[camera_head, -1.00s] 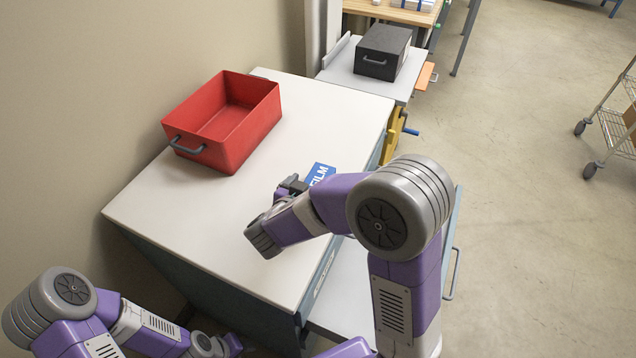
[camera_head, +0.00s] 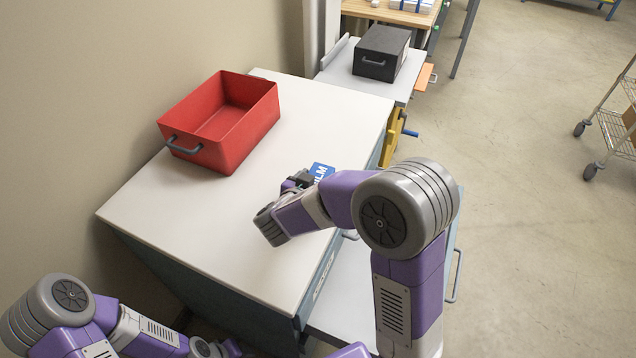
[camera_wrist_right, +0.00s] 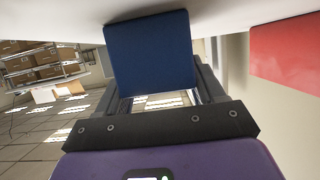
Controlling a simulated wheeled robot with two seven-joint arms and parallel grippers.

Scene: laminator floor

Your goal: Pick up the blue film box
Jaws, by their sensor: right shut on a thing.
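The blue film box (camera_head: 321,171) with white lettering is at the right side of the white tabletop, partly hidden by my right arm. In the right wrist view, its plain blue face (camera_wrist_right: 150,50) fills the space between the fingers. My right gripper (camera_head: 299,181) is shut on the box; its dark fingers also show in the right wrist view (camera_wrist_right: 158,82). I cannot tell whether the box is clear of the tabletop. My left gripper (camera_head: 218,348) is low at the bottom edge, away from the box, and its jaws are not clear.
A red bin (camera_head: 238,134) with a grey handle stands on the white table (camera_head: 190,215), left of the box. A dark grey case (camera_head: 381,53) sits on a side surface behind. A wire cart (camera_head: 612,125) stands at far right. The table's front left is clear.

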